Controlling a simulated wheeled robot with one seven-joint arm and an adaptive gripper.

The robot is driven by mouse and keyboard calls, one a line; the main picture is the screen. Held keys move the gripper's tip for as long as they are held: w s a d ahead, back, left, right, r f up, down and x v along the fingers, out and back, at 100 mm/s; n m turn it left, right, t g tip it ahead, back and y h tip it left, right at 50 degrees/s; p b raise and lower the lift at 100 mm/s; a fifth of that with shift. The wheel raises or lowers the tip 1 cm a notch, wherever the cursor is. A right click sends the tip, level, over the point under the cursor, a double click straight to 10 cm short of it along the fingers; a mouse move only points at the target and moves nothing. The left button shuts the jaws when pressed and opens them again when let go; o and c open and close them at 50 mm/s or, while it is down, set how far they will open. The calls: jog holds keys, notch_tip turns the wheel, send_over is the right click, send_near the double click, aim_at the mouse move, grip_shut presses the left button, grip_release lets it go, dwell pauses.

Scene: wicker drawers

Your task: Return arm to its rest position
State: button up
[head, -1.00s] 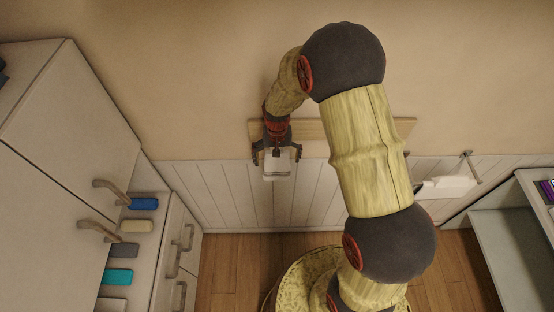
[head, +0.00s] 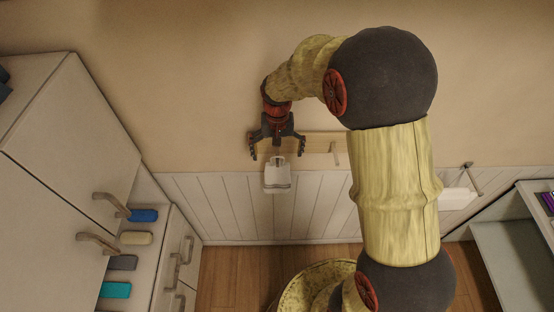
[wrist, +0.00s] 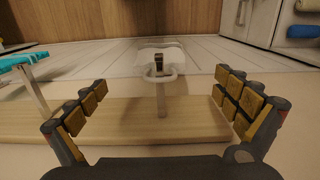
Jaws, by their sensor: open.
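My gripper (head: 277,150) is open and empty in front of the wall, at the left part of a wooden peg rack (head: 318,143). A small white item (head: 277,178) hangs just below the gripper in the head view. In the wrist view the white item (wrist: 172,55) hangs by a loop on a peg between the two spread fingers, beyond their tips, and neither finger appears to touch it. My arm bends up and right from the gripper and hides the rack's right part in the head view.
A tall white cabinet (head: 75,140) stands at left, with several coloured blocks, one blue (head: 143,215), on the counter beside it. A teal item (wrist: 15,62) is at the wrist view's left. A white roll (head: 457,199) and a shelf unit (head: 515,235) are at right.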

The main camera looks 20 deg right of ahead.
jog(key=shift+r, duration=0.35)
jog(key=s+n+t+b, duration=0.3)
jog(key=s+t+b, duration=0.2)
jog(key=s+b, duration=1.7)
jog(key=shift+s+a+n+t, duration=0.3)
jog(key=shift+s, duration=0.6)
jog(key=shift+r, duration=0.1)
dwell(1.5)
